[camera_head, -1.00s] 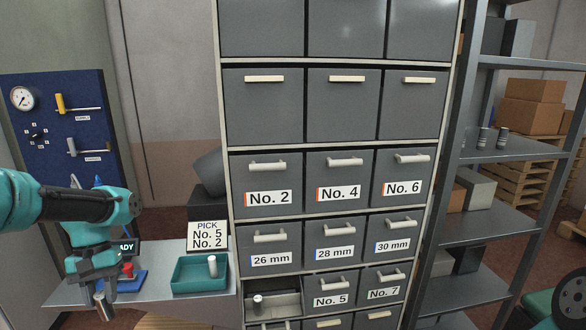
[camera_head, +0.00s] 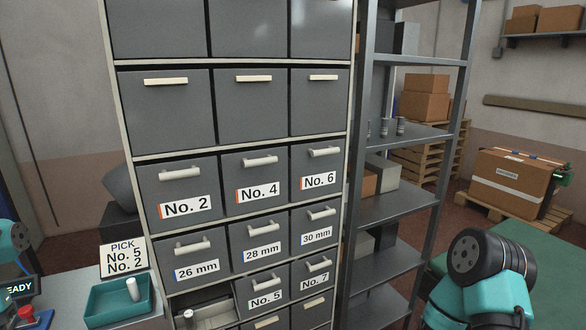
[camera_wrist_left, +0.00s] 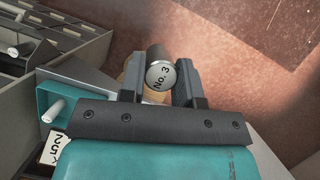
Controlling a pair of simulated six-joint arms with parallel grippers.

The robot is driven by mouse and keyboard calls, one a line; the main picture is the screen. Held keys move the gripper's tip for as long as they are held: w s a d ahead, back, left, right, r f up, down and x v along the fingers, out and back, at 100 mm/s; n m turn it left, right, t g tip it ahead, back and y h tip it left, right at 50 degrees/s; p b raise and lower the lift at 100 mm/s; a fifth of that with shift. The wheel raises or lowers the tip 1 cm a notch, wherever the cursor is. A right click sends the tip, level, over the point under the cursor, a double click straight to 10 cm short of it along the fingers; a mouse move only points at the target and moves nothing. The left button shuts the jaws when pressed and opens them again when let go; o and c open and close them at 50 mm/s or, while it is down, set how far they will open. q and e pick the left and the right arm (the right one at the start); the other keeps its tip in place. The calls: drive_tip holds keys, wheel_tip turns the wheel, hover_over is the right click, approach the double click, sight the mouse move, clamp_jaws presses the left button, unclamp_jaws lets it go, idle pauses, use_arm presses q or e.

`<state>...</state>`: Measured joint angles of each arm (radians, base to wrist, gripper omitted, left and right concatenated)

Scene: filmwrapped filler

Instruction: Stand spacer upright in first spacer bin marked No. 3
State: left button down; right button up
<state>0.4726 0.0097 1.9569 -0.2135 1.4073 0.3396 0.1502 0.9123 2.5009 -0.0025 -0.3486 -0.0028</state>
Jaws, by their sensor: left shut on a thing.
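In the left wrist view my left gripper (camera_wrist_left: 161,62) is shut on a grey cylindrical spacer (camera_wrist_left: 160,78) whose round end reads No. 3. In the head view only a bit of my left arm shows at the left edge, with the gripper and spacer out of frame. An open bin (camera_head: 212,317) is pulled out at the lower left of the grey cabinet, and a small pale cylinder with a dark end (camera_head: 188,318) shows in it. The bin's own label is not visible. My right arm shows at the lower right, its gripper out of frame.
A teal tray (camera_head: 95,318) holds a white cylinder (camera_head: 132,289), beside a card (camera_head: 122,258) reading PICK No. 5 No. 2.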

idle(0.5)
use_arm(q)
drive_tip(key=w+a+f+m+y, duration=0.1)
drive_tip(key=w+a+m+y, duration=0.1)
drive_tip(key=w+m, duration=0.4)
drive_tip(key=w+a+f+m+y, duration=0.2)
drive_tip(key=w+a+m, duration=0.2)
drive_tip(key=w, duration=0.7)
drive_tip(key=w+a+f+m+y, duration=0.1)
drive_tip(key=w+a+m+y, duration=0.1)
drive_tip(key=w+a+m, duration=0.2)
drive_tip(key=w+m, duration=0.3)
drive_tip(key=w, duration=0.2)
drive_tip(key=shift+w+f+m, duration=0.15)
drive_tip(key=shift+f+m, duration=0.2)
drive_tip(key=shift+m, duration=0.05)
drive_tip(key=shift+f, duration=2.55)
drive_tip(key=shift+f, duration=2.5)
drive_tip(key=shift+f, duration=0.1)
